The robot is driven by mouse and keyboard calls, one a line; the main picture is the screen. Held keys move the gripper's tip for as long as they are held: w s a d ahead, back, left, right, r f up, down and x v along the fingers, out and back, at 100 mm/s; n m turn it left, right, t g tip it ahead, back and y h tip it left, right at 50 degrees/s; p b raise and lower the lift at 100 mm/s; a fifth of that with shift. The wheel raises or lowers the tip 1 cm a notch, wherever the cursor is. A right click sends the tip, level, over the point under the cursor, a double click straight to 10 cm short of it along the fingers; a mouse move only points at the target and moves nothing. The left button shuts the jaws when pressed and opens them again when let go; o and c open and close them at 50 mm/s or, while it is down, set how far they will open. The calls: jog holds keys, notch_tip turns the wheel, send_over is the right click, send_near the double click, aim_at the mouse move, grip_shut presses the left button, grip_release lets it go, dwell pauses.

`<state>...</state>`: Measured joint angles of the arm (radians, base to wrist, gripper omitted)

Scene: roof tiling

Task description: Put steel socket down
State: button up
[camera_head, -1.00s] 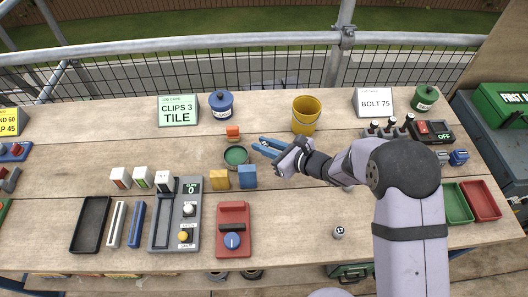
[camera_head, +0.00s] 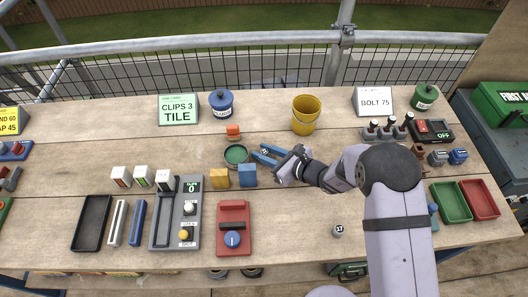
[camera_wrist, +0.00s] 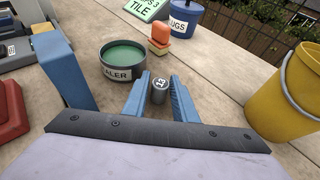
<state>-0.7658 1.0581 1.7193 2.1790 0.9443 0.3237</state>
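The steel socket (camera_wrist: 158,88), a small grey cylinder marked 13, stands upright between my gripper's two blue fingers in the wrist view. My gripper (camera_wrist: 159,92) reaches down around it, with a narrow gap showing on each side, so the fingers look open. In the head view my gripper (camera_head: 267,154) is low over the bench's middle, just right of the green-filled sealer tin (camera_head: 236,155). There the socket is mostly hidden by the fingers. A second small socket (camera_head: 338,230), marked 17, stands apart on the front of the bench.
Blue block (camera_head: 248,176) and yellow block (camera_head: 219,179) stand left of my gripper. An orange block (camera_head: 233,132) is behind the tin. A yellow bucket (camera_head: 305,115) stands back right. A red device (camera_head: 234,228) lies in front. Bare wood (camera_head: 290,220) is free at front middle.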

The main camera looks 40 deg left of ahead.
jog(key=shift+r, duration=0.1)
jog(key=shift+r+p, duration=0.15)
jog(key=shift+p, duration=0.15)
jog(key=shift+d, duration=0.35)
jog(key=b+v, duration=0.2)
jog(key=v, duration=0.8)
jog(key=shift+d, duration=0.15)
jog(key=shift+d+r+b, duration=0.3)
jog(key=shift+d, duration=0.15)
